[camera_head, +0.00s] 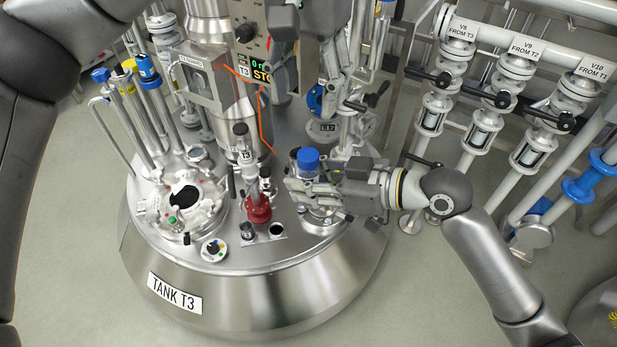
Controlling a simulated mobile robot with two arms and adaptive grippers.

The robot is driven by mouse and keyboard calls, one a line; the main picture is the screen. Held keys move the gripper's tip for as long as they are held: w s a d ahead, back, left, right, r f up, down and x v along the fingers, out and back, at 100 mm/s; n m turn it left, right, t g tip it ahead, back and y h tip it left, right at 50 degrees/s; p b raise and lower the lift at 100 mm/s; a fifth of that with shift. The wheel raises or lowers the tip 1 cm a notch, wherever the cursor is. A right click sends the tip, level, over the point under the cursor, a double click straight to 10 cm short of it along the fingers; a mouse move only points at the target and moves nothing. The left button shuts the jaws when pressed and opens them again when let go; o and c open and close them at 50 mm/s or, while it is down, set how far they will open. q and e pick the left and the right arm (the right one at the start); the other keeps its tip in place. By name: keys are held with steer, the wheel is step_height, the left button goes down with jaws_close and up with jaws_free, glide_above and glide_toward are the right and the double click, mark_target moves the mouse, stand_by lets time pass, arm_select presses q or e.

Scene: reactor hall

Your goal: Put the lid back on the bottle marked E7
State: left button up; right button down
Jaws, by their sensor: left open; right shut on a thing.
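A blue screw cap (308,158) shows on the right part of the tank top, just above the fingers of my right gripper (302,188). My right gripper comes in from the right and is shut on what looks like the bottle under this cap. The fingers hide most of that thing, and I cannot read a mark E7 on it. I cannot tell whether the cap is seated on it or only held above it. My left gripper (308,68) is at the top centre, pointing down over the back of the tank top. It is open, and I see no lid between its fingers.
The steel tank T3 (250,312) fills the middle. A control display (263,74) stands behind. Valve pipes (484,120) line the right. Floor is clear at left.

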arm_select(q)
steer(key=shift+r, duration=0.35)
